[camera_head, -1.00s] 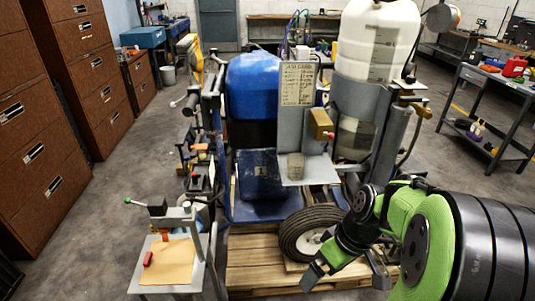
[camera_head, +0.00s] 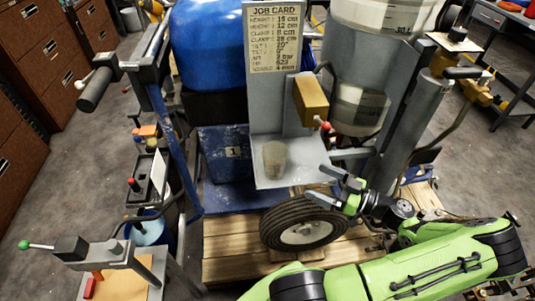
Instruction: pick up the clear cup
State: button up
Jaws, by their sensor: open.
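The clear cup (camera_head: 274,158) is a small see-through cup. It stands upright on the grey shelf plate (camera_head: 300,172) at the front of the machine, below the job card. My gripper (camera_head: 317,181) is to the right of the cup and a little lower in the picture. Its two fingers point left toward the cup and are spread apart with nothing between them. The cup is apart from the fingers in the picture; the exact gap in depth is hard to tell.
A tan box (camera_head: 311,99) with a red-tipped knob is mounted just above the cup's right side. The job card (camera_head: 274,40) is on the upright plate behind. A black tyre (camera_head: 303,224) lies below the shelf. A clamp stand (camera_head: 98,250) is at lower left.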

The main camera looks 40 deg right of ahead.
aim_at(274, 162)
jog(key=b+x, duration=0.1)
jog(key=x, duration=1.4)
jog(key=shift+s+a, duration=0.1)
jog(key=shift+a, duration=0.05)
jog(key=shift+r, duration=0.1)
jog(key=c, duration=1.1)
jog(key=shift+o, duration=0.2)
jog(key=shift+r, duration=0.1)
